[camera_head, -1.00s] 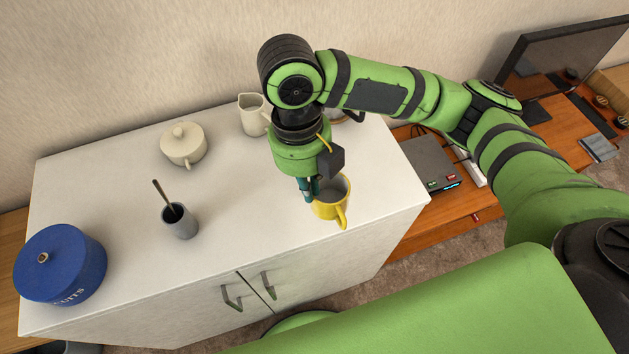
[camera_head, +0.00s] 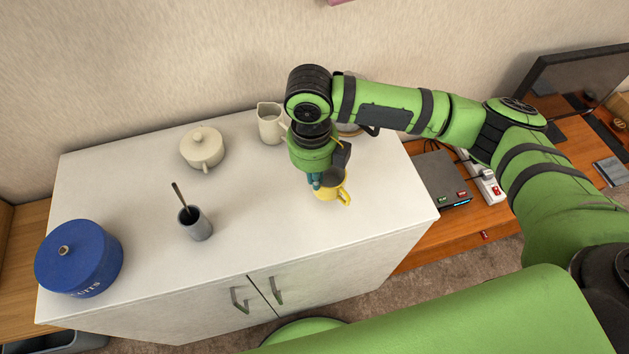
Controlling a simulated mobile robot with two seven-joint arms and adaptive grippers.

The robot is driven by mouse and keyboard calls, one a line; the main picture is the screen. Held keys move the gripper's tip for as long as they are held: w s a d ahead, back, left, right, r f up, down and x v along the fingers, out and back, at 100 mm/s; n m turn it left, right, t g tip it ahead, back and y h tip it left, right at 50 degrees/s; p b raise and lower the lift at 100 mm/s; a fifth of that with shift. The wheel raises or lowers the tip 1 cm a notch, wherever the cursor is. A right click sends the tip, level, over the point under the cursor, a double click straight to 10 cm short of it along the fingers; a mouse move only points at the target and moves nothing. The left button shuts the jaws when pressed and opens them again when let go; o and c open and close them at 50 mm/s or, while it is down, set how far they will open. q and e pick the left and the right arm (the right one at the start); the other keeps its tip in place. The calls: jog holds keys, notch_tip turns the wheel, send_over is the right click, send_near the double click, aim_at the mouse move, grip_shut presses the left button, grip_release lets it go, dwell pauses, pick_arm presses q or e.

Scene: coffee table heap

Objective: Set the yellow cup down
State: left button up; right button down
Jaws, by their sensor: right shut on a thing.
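The yellow cup (camera_head: 330,192) is upright at the right part of the white cabinet top (camera_head: 260,215), with its handle toward the front right. My right gripper (camera_head: 315,183) points down at the cup's left rim and is shut on it. The wrist and camera block hide part of the cup's rim. I cannot tell whether the cup's base touches the cabinet top. My left gripper is not in view.
A grey cup with a spoon (camera_head: 196,224) stands left of centre. A cream lidded pot (camera_head: 203,148) and a cream jug (camera_head: 271,123) stand at the back. A blue biscuit tin (camera_head: 79,258) is at the left. The cabinet top left of the yellow cup is clear.

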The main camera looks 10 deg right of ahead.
aim_at(315, 193)
jog(key=f, duration=0.1)
jog(key=f+p, duration=0.1)
jog(key=f, duration=0.1)
jog(key=shift+w+f, duration=0.2)
jog(key=shift+f, duration=0.5)
jog(key=c, duration=1.4)
grip_release()
jog(key=r, duration=0.4)
jog(key=r+b, duration=0.1)
jog(key=r, duration=0.3)
jog(key=r+b, duration=0.1)
jog(key=r, duration=0.3)
jog(key=shift+a, duration=0.3)
